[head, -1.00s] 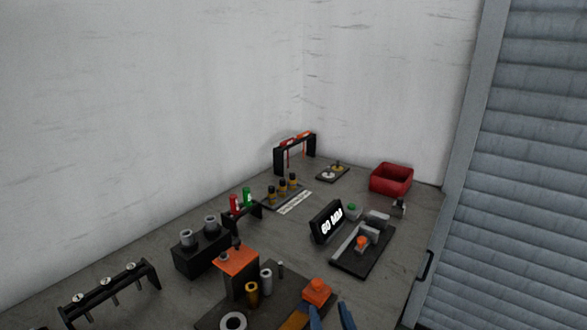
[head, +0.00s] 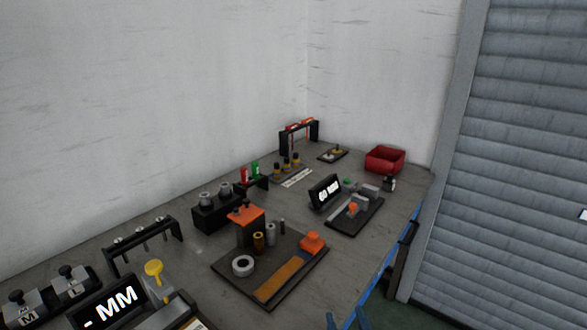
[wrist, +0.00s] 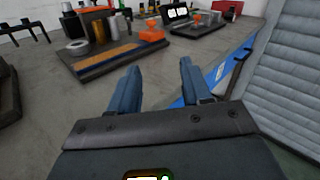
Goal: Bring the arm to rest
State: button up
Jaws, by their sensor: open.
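My gripper (wrist: 158,85) shows in the wrist view with its two blue fingers spread apart and nothing between them. It is over the front edge of the bench, apart from the objects. In the head view only the blue fingertips (head: 346,320) show at the bottom edge; the rest of the arm is out of the picture. A dark board (head: 225,268) with a grey ring, small cylinders and an orange block lies beyond the gripper, and it also shows in the wrist view (wrist: 95,72).
The grey bench (head: 345,262) is bare right of the board. A "- MM" display (head: 108,308) and a yellow-topped part (head: 154,270) stand at the near left. Further back are a second display (head: 325,191) and a red bin (head: 385,159). A shutter (head: 510,180) stands at the right.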

jog(key=s+d+n+h, duration=0.1)
jog(key=s+d+n, duration=0.4)
jog(key=s+n, duration=0.4)
jog(key=s+d+n, duration=0.5)
jog(key=s+n, duration=0.1)
jog(key=s, duration=0.5)
jog(key=s+d+r+n+g, duration=0.1)
jog(key=s+r+n, duration=0.3)
jog(key=s+n, duration=0.5)
jog(key=s+r+n+g, duration=0.2)
jog(key=s+r+n, duration=0.3)
jog(key=s+n, duration=0.4)
jog(key=shift+d+h, duration=0.4)
dwell(0.5)
